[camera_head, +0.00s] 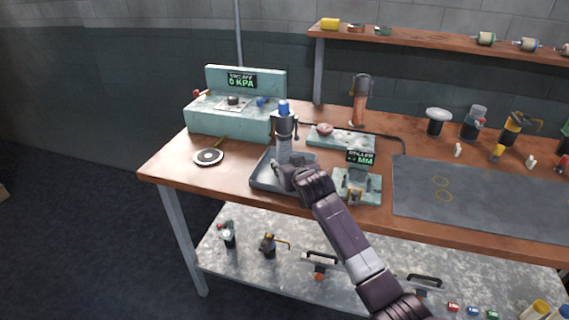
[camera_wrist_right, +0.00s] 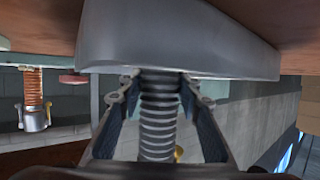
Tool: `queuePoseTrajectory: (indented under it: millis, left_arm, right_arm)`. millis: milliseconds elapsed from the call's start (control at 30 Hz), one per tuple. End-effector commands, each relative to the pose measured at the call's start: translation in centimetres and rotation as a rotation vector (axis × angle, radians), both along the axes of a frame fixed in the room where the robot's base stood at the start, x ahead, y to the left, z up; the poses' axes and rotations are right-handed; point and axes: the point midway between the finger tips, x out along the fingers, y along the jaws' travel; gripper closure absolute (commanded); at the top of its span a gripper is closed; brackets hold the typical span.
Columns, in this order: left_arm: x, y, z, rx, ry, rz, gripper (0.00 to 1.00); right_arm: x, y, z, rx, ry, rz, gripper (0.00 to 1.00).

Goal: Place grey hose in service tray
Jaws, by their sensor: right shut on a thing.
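The grey hose (camera_head: 284,150) is upright in the head view, topped by a grey fitting with a blue cap. In the right wrist view its ribbed length (camera_wrist_right: 157,125) runs between my fingers. My right gripper (camera_head: 286,174) is shut on the hose, low down, at the service tray. The dark service tray (camera_head: 263,183) lies on the bench near its front edge. The tray's grey side (camera_wrist_right: 180,40) fills the top of the right wrist view. The hose's lower end is hidden by my gripper, so I cannot tell whether it touches the tray floor. My left gripper is not in view.
A green pressure station (camera_head: 232,120) stands behind left. The roller gauge (camera_head: 357,183) stands close on the right. An orange hose (camera_head: 360,106) stands farther back. A grey mat (camera_head: 480,195) covers the right side.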

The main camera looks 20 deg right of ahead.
Motion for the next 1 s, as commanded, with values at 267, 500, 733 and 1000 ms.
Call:
queuePoseTrajectory:
  millis: [267, 500, 733, 1000]
  left_arm:
    - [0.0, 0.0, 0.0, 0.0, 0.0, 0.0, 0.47]
    - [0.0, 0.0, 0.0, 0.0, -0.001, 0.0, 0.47]
    - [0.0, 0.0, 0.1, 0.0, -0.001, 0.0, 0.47]
    - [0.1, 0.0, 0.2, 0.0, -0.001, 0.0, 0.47]
  right_arm:
    - [0.0, 0.0, -0.1, 0.0, 0.001, 0.0, 0.51]
    - [0.0, 0.0, -0.1, 0.0, 0.001, 0.0, 0.51]
    - [-1.1, 0.0, 0.4, 0.0, 0.001, 0.0, 0.51]
    - [-5.2, 0.0, 2.2, 0.0, -0.001, 0.0, 0.51]
